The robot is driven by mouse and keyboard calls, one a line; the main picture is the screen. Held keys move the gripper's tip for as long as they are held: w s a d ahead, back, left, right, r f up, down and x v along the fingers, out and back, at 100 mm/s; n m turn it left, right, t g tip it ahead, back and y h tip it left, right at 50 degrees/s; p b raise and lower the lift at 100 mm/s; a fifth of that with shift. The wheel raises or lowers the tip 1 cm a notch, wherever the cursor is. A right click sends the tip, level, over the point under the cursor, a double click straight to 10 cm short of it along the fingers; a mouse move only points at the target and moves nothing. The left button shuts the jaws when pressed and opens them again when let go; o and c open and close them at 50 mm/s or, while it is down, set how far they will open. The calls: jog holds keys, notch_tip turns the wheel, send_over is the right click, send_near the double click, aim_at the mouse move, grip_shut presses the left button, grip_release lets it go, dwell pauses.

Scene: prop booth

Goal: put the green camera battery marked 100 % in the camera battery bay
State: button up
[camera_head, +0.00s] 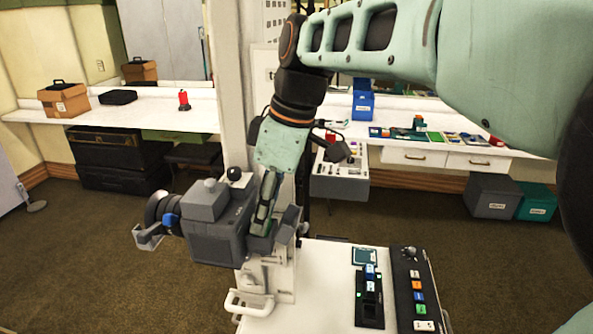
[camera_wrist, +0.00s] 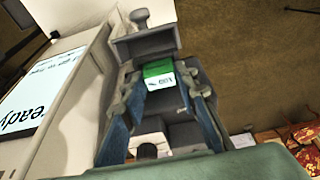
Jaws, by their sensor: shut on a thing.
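The grey camera (camera_head: 215,235) stands on a white mount at the left of the white cart. My gripper (camera_head: 264,222) points down at the camera's right side. In the wrist view my gripper (camera_wrist: 160,92) is shut on the green battery (camera_wrist: 158,69), whose white label (camera_wrist: 160,82) seems to read 100. The battery's far end meets a dark grey part of the camera (camera_wrist: 147,43), probably by the battery bay. The bay opening is hidden, and I cannot tell whether the battery is inside it or only against it. In the head view the fingers mostly cover the battery.
On the cart (camera_head: 325,285), a black charger (camera_head: 369,312) holds blue-topped batteries, beside a black panel (camera_head: 412,285) with coloured buttons. A white panel with a "Ready" screen (camera_wrist: 38,95) stands close on the left in the wrist view. The cart's middle is clear.

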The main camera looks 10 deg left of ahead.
dwell(0.3)
jog(key=o, duration=1.3)
jog(key=shift+c, duration=0.2)
jog(key=shift+r+p, duration=2.95)
jog(key=shift+r, duration=0.55)
